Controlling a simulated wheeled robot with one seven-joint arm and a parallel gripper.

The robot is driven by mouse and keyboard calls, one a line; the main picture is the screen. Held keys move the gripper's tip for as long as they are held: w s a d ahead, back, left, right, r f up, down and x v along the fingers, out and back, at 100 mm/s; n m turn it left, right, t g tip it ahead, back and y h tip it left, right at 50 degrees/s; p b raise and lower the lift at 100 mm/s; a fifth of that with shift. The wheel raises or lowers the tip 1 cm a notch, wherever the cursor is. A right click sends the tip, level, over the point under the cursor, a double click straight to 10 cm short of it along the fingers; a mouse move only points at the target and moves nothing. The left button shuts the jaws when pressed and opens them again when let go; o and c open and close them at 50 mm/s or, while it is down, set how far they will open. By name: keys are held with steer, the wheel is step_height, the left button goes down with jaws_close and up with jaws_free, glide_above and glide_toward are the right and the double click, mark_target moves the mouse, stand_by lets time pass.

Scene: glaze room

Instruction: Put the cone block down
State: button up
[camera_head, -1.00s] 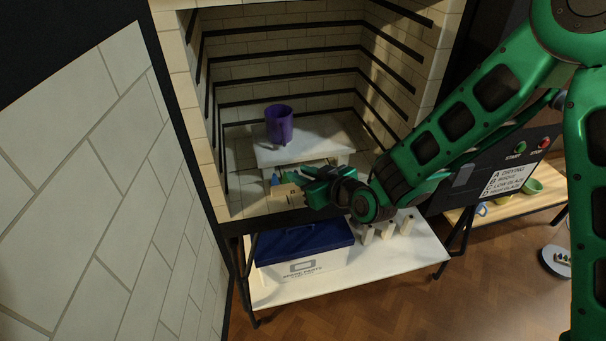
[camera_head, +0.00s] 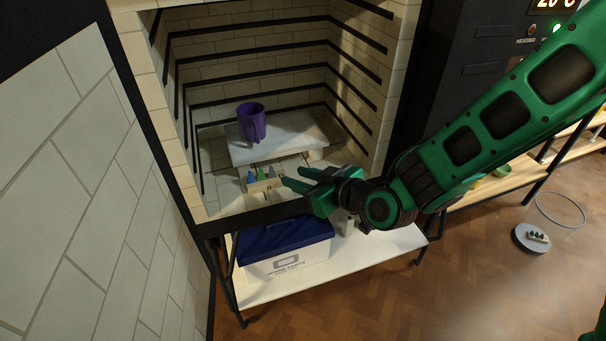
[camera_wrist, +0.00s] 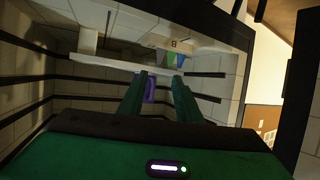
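The cone block (camera_head: 264,185) is a small pale block with blue, green and pinkish cones standing in it. It sits upright on the kiln floor (camera_head: 232,203), in front of the raised white shelf. In the wrist view the cone block (camera_wrist: 174,47) appears upside down, beyond my fingertips. My gripper (camera_head: 292,177) is just right of the block in the head view. Its two green fingers are apart with nothing held between them, as the wrist view also shows (camera_wrist: 161,82). A small gap shows between fingertips and block.
A purple cup (camera_head: 252,123) stands on the white kiln shelf (camera_head: 290,140) behind the block. Kiln walls with dark ribs rise around. Below is a blue-lidded box (camera_head: 285,238) on a white lower shelf (camera_head: 350,262). A glass-covered dish (camera_head: 531,238) stands on the floor at right.

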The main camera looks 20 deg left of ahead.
steer(key=w+d+m+h, duration=0.1)
steer(key=w+d+h, duration=0.2)
steer(key=d, duration=0.7)
steer(key=w+d+m+h, duration=0.2)
steer(key=w+d, duration=0.1)
steer(key=d, duration=0.6)
steer(key=s+d+r+m+g+h, duration=0.1)
steer(key=d+m+h, duration=0.15)
steer(key=d, duration=0.75)
steer(key=s+d+r+m+h, duration=0.1)
steer(key=s+d+m+h, duration=0.15)
steer(key=d, duration=0.85)
steer(key=s+d+r+m+g+h, duration=0.3)
steer(key=s+d+m, duration=0.2)
steer(key=s+d, duration=0.8)
steer(key=s+d+r+m+g, duration=0.1)
steer(key=s+d+m, duration=0.1)
steer(key=s, duration=0.4)
steer(key=s+d+r+m+g+y, duration=0.1)
steer(key=s+d+m, duration=0.2)
steer(key=s+d, duration=0.1)
steer(key=shift+s+m+g, duration=0.3)
steer(key=shift+s+g, duration=0.1)
steer(key=shift+s, duration=0.5)
steer(key=shift+r, duration=0.1)
